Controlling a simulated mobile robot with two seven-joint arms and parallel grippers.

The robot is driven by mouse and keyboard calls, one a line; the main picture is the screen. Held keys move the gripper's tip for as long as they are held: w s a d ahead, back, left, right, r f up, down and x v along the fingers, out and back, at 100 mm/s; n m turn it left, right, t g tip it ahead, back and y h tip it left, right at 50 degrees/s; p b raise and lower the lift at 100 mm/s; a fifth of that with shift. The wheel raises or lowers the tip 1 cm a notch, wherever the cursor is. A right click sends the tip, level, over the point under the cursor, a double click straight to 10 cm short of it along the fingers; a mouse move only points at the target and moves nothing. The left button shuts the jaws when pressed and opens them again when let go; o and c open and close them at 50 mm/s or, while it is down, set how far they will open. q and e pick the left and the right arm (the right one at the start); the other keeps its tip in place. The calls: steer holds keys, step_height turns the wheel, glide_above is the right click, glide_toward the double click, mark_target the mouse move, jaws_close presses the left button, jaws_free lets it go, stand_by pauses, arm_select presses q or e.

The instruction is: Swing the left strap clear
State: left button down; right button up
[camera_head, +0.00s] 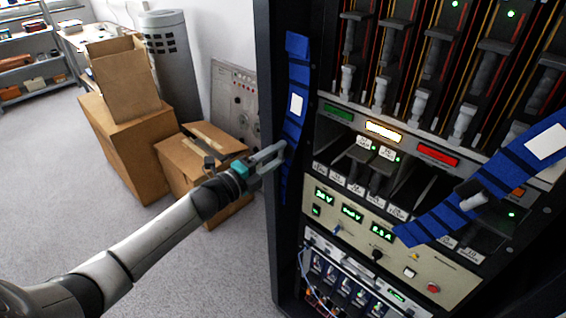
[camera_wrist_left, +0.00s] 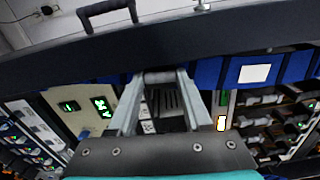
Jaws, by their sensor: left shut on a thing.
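The left strap (camera_head: 299,73) is a dark blue band with a white label. In the head view it hangs upright along the left edge of the rack (camera_head: 269,90), beside the modules rather than across them. My left gripper (camera_head: 277,153) is shut on the strap's grey handle at its lower part. In the left wrist view the fingers close on this grey cylinder (camera_wrist_left: 160,77), with the blue strap (camera_wrist_left: 208,72) running behind it. My right gripper is not in view.
A second blue strap (camera_head: 510,178) with a grey handle slants across the rack's right side. Grey carpet (camera_head: 50,180) is clear farther left.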

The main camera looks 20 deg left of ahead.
arm_select(q)
steer(key=shift+w+a, duration=0.1)
steer(key=shift+a, duration=0.15)
steer(key=shift+c, duration=1.6)
jaws_free()
steer(key=v, duration=1.5)
steer(key=shift+r, duration=0.1)
steer(key=s+a+f+n+g+y+b, duration=0.1)
steer(key=s+f+n+g+y, duration=0.2)
steer(key=f, duration=0.8)
steer(key=s+a+f+n+g+y+b, duration=0.15)
steer(key=s+f+n, duration=0.35)
steer(key=f, duration=0.5)
steer(key=s+a+f+n+g+y+b, duration=0.1)
steer(key=s+f+n+g+y, duration=0.3)
steer(key=f, duration=0.7)
steer(key=s+d+f+n+g+b, duration=0.1)
steer(key=s+d+f+n+g, duration=0.1)
steer(key=s+d+f, duration=0.3)
steer(key=s+d+f+n+g+h, duration=0.1)
steer(key=s+d+f+n+g, duration=0.2)
steer(key=s+f, duration=0.6)
steer(key=s+d+f+n+g+h+b, duration=0.1)
steer(key=s+d+f+n+g, duration=0.1)
steer(key=s+d+f, duration=0.5)
steer(key=s+n, duration=0.1)
steer(key=s, duration=0.3)
steer(key=shift+f+n+b, duration=0.25)
steer(key=shift+n+b, duration=0.1)
steer(key=shift+n, duration=0.05)
